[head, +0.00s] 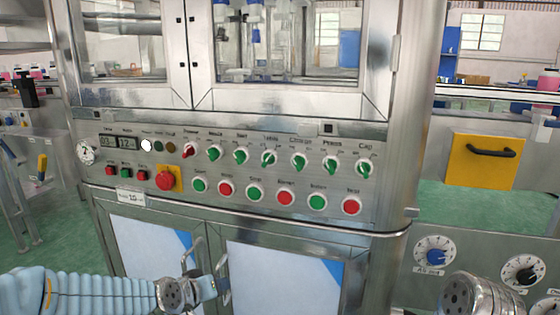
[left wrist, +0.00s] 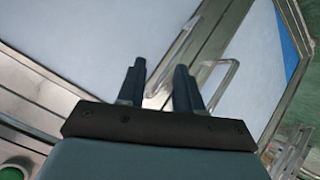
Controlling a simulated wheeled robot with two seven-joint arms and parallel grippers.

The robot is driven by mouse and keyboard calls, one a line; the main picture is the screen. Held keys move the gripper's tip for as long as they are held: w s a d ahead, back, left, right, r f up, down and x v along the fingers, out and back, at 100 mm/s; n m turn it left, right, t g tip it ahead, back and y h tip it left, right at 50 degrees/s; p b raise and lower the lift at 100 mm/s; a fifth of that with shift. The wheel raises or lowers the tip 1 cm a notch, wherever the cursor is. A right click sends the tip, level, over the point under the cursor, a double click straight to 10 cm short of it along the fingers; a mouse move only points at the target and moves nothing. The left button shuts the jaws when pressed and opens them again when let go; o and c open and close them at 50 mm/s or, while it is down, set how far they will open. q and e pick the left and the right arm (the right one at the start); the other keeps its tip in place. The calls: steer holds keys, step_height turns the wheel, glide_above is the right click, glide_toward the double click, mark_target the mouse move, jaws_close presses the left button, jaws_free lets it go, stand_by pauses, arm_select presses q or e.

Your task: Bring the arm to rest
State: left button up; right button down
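My left arm in its pale blue ribbed sleeve comes in at the lower left of the head view. Its gripper (head: 218,286) is in front of the lower cabinet doors, close to the door handles. In the left wrist view the two dark fingers of this gripper (left wrist: 160,75) stand apart with nothing between them. A door handle shows behind them; I cannot tell whether they touch it. A round metal part at the lower right of the head view looks like part of my right arm. No right gripper fingers show.
The steel machine's control panel (head: 240,180) carries several switches and buttons, with a red emergency stop (head: 165,180) at left. Below are white cabinet doors (head: 285,275) with a handle (head: 222,265). A knob panel (head: 435,250) and a yellow drawer front (head: 485,165) are at right. Green floor shows on both sides.

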arm_select(q)
steer(key=s+d+f+g+p, duration=0.15)
steer(key=s+f+g, duration=0.35)
steer(key=f, duration=0.9)
steer(key=s+d+f+g+p, duration=0.1)
steer(key=s+f+g, duration=0.1)
steer(key=s+f, duration=0.5)
steer(key=s+d+f+g+p, duration=0.1)
steer(key=s+f, duration=0.5)
steer(key=s, duration=0.6)
steer(key=shift+d+f+m+g+p, duration=0.35)
steer(key=shift+d+m+g+p, duration=0.05)
steer(key=shift+g+p, duration=0.3)
steer(key=shift+h, duration=0.3)
